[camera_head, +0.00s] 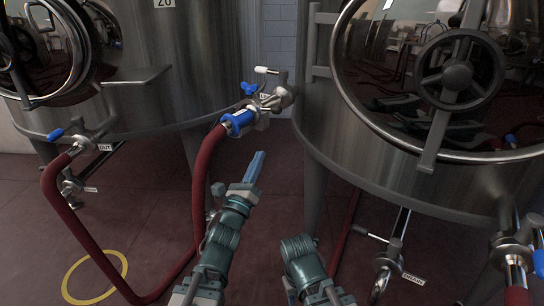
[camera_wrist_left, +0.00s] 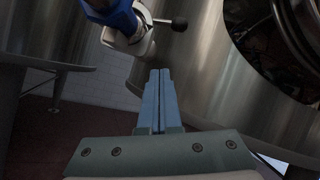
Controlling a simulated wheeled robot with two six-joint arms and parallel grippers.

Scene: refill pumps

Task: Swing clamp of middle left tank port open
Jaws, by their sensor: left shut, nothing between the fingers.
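The middle port (camera_head: 272,100) of the left tank (camera_head: 175,75) has a metal fitting, a blue-handled valve and a red hose (camera_head: 200,175) joined by a blue collar, the clamp (camera_head: 238,122). In the left wrist view, the blue clamp (camera_wrist_left: 118,18) shows at the top, beside a pale fitting with a black-tipped lever (camera_wrist_left: 175,24). I cannot tell whether the clamp is latched. My left gripper (camera_head: 259,154) is shut and empty, below and slightly right of the clamp, apart from it. Its blue fingers (camera_wrist_left: 158,72) are together in the left wrist view.
The right tank (camera_head: 330,125) stands close by with a round hatch and handwheel (camera_head: 459,78). Another hosed port with a blue handle (camera_head: 75,135) is at the left. A drain valve (camera_head: 390,255) is at lower right. My right arm (camera_head: 305,262) is near the bottom.

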